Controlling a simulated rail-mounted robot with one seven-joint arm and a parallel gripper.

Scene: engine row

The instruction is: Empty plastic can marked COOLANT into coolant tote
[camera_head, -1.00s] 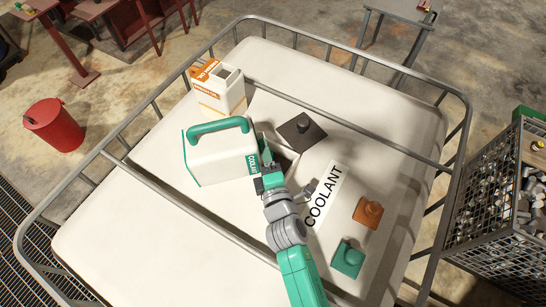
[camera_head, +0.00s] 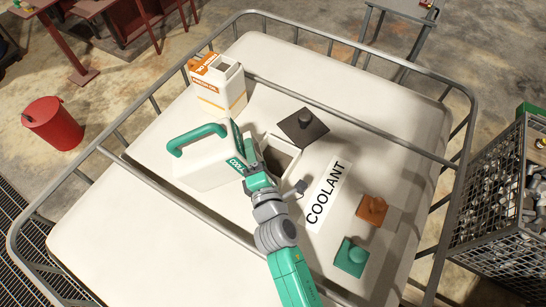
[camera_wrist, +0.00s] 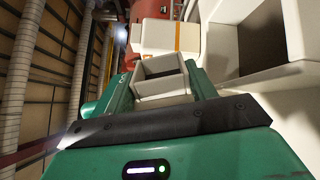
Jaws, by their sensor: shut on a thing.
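The white plastic can (camera_head: 205,165) has a green handle and a green label, of which "COOL" shows. My gripper (camera_head: 249,160) is shut on its right end. The can is tilted above the tote top, left of the tote's square opening (camera_head: 283,153). In the wrist view, the can's open square mouth (camera_wrist: 162,75) sits between my fingers (camera_wrist: 160,88). The coolant tote (camera_head: 120,225) is a big white block in a grey cage, with a COOLANT label (camera_head: 327,195) right of the opening. No liquid shows, and the can's inside is mostly hidden.
A white can with orange markings (camera_head: 218,88) stands behind on the tote. A dark plate with a knob (camera_head: 303,127) lies beside the opening. Orange (camera_head: 372,210) and green (camera_head: 351,257) knobbed blocks sit at right. Cage rails (camera_head: 360,137) surround the top.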

